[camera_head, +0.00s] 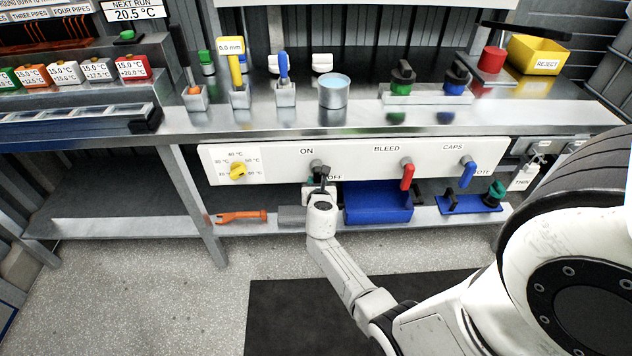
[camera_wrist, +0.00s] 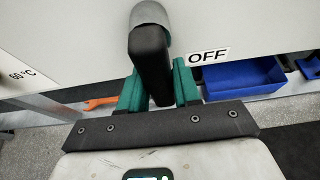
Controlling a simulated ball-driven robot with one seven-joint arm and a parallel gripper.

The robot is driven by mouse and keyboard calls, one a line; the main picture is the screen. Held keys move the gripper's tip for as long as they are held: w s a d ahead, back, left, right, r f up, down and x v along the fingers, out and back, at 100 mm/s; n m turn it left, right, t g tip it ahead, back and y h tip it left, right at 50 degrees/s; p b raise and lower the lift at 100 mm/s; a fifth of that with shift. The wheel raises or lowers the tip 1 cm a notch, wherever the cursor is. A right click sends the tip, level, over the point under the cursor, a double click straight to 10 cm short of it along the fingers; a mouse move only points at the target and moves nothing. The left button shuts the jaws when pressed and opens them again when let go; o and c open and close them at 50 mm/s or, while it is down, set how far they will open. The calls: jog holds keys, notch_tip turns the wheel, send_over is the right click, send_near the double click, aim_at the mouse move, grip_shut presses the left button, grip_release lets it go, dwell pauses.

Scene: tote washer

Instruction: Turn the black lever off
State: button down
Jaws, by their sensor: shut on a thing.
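The black lever (camera_head: 321,172) hangs from a grey pivot on the white front panel (camera_head: 285,165), between the ON label (camera_head: 307,151) above and the OFF label (camera_head: 335,177) at lower right. In the wrist view the lever (camera_wrist: 150,50) points down and slightly right, with the OFF label (camera_wrist: 208,56) just right of it. My gripper (camera_head: 322,190) reaches up to it from below. Its green fingers (camera_wrist: 159,85) stand on either side of the lever's lower end and are shut on it. The lever's tip is partly hidden between the fingers.
The same panel carries a yellow knob (camera_head: 238,171), a red lever (camera_head: 407,176) and a blue lever (camera_head: 467,174). On the shelf below lie a blue bin (camera_head: 378,205) close to my gripper's right and an orange wrench (camera_head: 241,216) to the left.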

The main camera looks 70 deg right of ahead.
jog(key=shift+s+f, duration=0.1)
dwell(0.4)
jog(key=c, duration=0.9)
grip_release()
jog(key=p+v, duration=0.2)
jog(key=v, duration=0.9)
jog(key=shift+p, duration=0.35)
jog(key=shift+d, duration=0.1)
jog(key=s+a+m+g+y, duration=0.1)
jog(key=s+a+m+y, duration=0.2)
jog(key=a+m, duration=0.4)
jog(key=s+a+r+m+g+y, duration=0.1)
jog(key=s+a+m+y, duration=0.2)
jog(key=a+m+y, duration=0.2)
jog(key=s+a+r+m+g+y, duration=0.1)
jog(key=s+a+m+g+y, duration=0.1)
jog(key=a+m, duration=0.8)
jog(key=shift+s+a+r+m+y, duration=0.15)
jog(key=shift+s+a+y, duration=0.2)
jog(key=shift+a, duration=0.7)
jog(key=shift+s+a+f+m+y, duration=0.1)
jog(key=shift+s+a+y, duration=0.25)
jog(key=shift+a, duration=0.7)
jog(key=shift+s+a+r+m+y, duration=0.15)
jog(key=shift+a+y, duration=0.25)
jog(key=shift+a, duration=0.65)
